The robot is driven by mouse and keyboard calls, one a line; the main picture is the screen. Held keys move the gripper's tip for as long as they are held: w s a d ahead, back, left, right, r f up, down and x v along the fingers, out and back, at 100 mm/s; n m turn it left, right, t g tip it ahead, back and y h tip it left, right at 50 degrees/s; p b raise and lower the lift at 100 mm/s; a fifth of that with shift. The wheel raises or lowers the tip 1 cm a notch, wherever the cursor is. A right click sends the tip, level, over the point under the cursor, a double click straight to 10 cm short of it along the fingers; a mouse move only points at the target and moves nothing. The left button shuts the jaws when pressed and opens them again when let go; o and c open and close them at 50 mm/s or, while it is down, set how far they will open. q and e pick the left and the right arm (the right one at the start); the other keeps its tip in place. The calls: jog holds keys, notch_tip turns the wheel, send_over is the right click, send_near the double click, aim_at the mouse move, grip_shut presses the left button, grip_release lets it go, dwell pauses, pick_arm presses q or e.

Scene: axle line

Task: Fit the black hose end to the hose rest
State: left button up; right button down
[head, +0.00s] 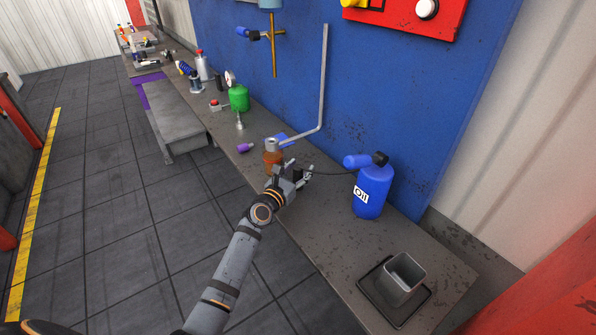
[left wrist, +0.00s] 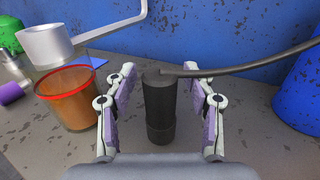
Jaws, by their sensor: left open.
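The black hose end (left wrist: 159,108) stands upright between the purple-padded fingers of my left gripper (left wrist: 160,112) in the left wrist view. The fingers are open, with a gap on each side of it. In the head view my left gripper (head: 299,177) is over the bench, beside the brown jar, and largely hides the hose end. A thin black hose (head: 333,173) runs right from it towards the blue oil can (head: 370,192). A grey bent pipe (head: 322,85) ends in a round cup (left wrist: 48,46) above the jar; I cannot tell whether this is the hose rest. My right gripper is out of view.
The brown jar (left wrist: 70,98) with a red rim stands close left of my gripper. A square grey container (head: 403,277) stands on a dark tray at the bench's near end. A purple piece (head: 245,147) and a green bottle (head: 239,98) stand farther along the bench.

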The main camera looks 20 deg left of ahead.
pick_arm(q)
jog(key=v, duration=1.2)
